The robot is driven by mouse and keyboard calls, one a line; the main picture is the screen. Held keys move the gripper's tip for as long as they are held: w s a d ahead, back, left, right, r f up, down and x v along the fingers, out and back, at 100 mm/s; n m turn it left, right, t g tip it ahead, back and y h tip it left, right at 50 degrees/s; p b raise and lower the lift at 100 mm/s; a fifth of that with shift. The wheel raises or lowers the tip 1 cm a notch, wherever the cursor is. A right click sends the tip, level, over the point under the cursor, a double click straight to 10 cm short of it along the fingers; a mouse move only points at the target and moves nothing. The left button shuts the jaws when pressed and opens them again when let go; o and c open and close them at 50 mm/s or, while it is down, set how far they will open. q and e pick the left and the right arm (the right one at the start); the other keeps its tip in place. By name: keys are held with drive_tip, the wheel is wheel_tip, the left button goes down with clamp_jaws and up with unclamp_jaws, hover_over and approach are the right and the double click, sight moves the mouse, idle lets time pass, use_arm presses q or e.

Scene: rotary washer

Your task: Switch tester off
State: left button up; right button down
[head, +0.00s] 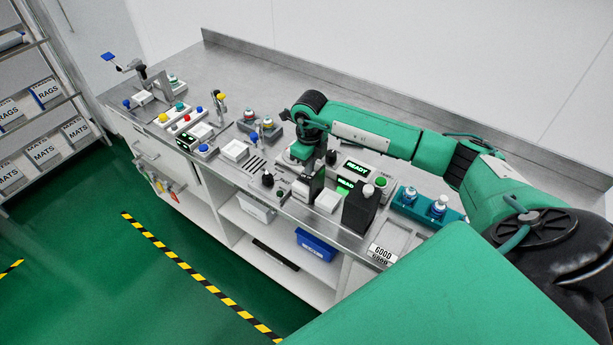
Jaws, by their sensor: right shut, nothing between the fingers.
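The tester stands on the steel bench right of the middle, with a lit green display reading READY (357,168) and a second lit display (345,187) below it. A green button (381,182) is at its right. A black box (360,211) stands at its front. My right gripper (303,182) points down just left of the displays, shut and empty. Its fingertips are hard to make out among the dark and grey parts there. I cannot tell whether it touches a switch. My left gripper is not in view.
A teal holder (429,206) with white-and-blue bottles stands right of the tester. A GOOD tray (382,252) lies at the front edge. A black knob (267,178) and other fixtures fill the bench to the left. A blue bin (316,245) sits on the shelf below.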

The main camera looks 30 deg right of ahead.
sight(309, 178)
drive_tip(key=shift+f+b, duration=1.15)
drive_tip(key=shift+f, duration=0.2)
idle(0.6)
drive_tip(key=shift+s+r, duration=0.1)
drive_tip(key=shift+r+p, duration=0.6)
drive_tip(key=shift+r, duration=0.25)
drive_tip(key=shift+r+p, duration=1.15)
drive_tip(key=shift+r, duration=1.45)
